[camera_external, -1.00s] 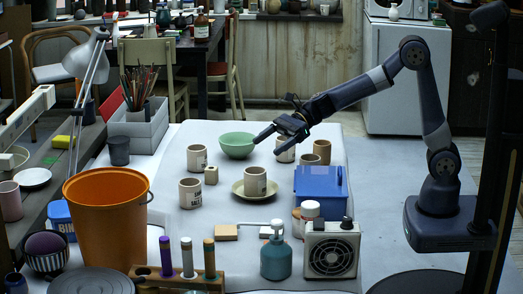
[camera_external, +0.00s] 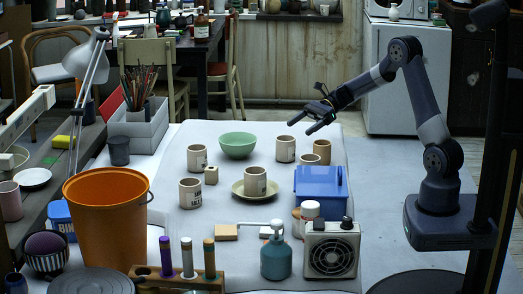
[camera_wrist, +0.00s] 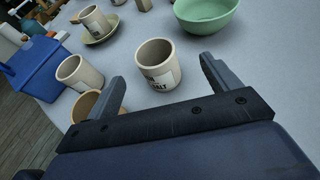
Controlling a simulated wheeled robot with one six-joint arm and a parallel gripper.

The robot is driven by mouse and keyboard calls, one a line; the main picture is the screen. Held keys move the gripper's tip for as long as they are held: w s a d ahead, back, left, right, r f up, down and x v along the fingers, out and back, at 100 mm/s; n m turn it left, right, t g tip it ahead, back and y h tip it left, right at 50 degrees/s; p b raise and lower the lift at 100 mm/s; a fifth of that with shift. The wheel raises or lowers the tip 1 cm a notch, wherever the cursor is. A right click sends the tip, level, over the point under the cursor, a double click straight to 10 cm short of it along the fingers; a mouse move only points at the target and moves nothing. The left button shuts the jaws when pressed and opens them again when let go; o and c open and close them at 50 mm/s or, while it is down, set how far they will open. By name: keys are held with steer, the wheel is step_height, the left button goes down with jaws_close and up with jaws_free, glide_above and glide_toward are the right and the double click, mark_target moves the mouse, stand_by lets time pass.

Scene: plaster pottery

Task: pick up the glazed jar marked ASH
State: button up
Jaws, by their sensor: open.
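My gripper (camera_external: 299,127) is open and empty, above and behind a cream jar (camera_external: 286,149) on the white table. In the wrist view that jar (camera_wrist: 156,68) stands upright beyond and between the open fingers (camera_wrist: 162,72), apart from them; its label seems to end in SALT. Other labelled jars are a left one (camera_external: 197,158), a front left one (camera_external: 190,194) and one (camera_external: 255,182) on a saucer. I cannot read ASH on any label.
A green bowl (camera_external: 237,145) stands left of the gripper. A blue box (camera_external: 320,185) is at the table's right. A small block (camera_external: 211,175) sits beside the left jar. A teal canister (camera_external: 276,256) and a heater (camera_external: 331,252) stand in front.

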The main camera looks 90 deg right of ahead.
mark_target(278, 146)
steer(key=x, duration=0.5)
steer(key=shift+a+f, duration=0.2)
steer(key=x, duration=0.2)
steer(key=b+x, duration=0.1)
steer(key=x, duration=0.1)
steer(key=shift+s+a+f, duration=0.15)
steer(key=shift+s+a, duration=0.05)
steer(key=shift+a, duration=0.2)
steer(key=shift+w+a+f, duration=0.2)
steer(key=shift+w+a, duration=0.1)
steer(key=shift+w, duration=0.2)
steer(key=shift+c, duration=0.3)
steer(key=c, duration=1.1)
